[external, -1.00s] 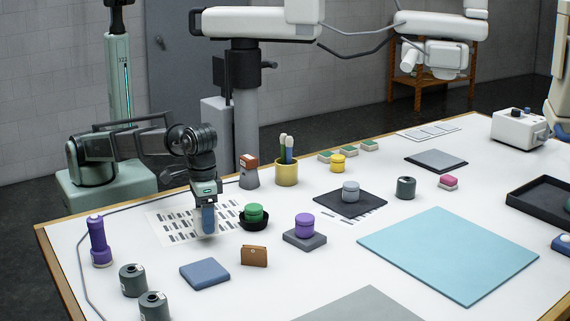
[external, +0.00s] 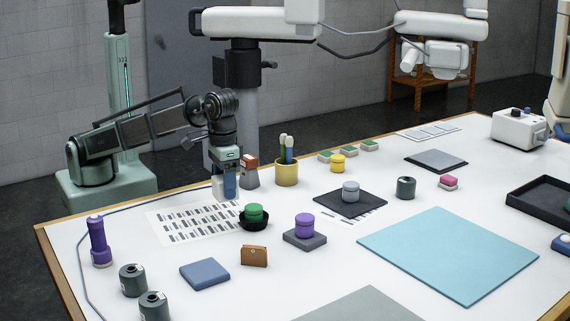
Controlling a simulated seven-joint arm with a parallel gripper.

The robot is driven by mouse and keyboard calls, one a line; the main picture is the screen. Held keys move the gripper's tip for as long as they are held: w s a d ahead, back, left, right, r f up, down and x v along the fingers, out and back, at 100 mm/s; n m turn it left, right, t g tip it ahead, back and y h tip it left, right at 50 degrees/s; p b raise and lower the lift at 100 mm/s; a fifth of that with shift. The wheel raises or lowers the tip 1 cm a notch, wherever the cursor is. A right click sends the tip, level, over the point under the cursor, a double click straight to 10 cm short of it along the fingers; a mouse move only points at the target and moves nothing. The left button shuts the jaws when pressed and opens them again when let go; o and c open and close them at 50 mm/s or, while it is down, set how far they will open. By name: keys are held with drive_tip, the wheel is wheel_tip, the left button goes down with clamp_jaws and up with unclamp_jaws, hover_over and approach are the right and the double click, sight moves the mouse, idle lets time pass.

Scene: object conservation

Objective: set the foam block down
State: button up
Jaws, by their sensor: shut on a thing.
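My gripper (external: 226,188) is above the back left part of the table, just behind the printed sheet. It is shut on a small upright blue block, which I take to be the foam block (external: 230,187). Pale gripper parts cover some of the block. The block's lower end is close to the tabletop, but I cannot tell whether it touches.
A grey block with a brown top (external: 249,172) stands close to the right of my gripper, with a yellow cup of tools (external: 286,172) beyond. A green-topped black bowl (external: 254,217) is nearer. The printed sheet (external: 190,223) lies flat.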

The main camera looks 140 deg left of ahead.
drive_tip(key=s+a+n, duration=0.2)
drive_tip(key=s+a, duration=0.1)
drive_tip(key=a, duration=1.2)
drive_tip(key=s+a+n, duration=0.2)
drive_tip(key=s+a, duration=0.1)
drive_tip(key=a, duration=1.2)
drive_tip(key=s+a+n, duration=0.2)
drive_tip(key=s+a, duration=0.2)
drive_tip(key=a, duration=1.2)
drive_tip(key=w+a+m, duration=0.2)
drive_tip(key=w+a, duration=0.3)
drive_tip(key=a, duration=0.4)
drive_tip(key=shift+a+f+m, duration=0.1)
drive_tip(key=shift+f+m, duration=0.45)
drive_tip(key=shift+f, duration=1.85)
drive_tip(key=shift+a+f+m, duration=0.1)
drive_tip(key=shift+f+m, duration=0.45)
drive_tip(key=shift+f, duration=1.8)
drive_tip(key=o, duration=1)
drive_tip(key=shift+f, duration=0.15)
wheel_tip(320, 180, up, 12)
drive_tip(key=shift+r, duration=0.2)
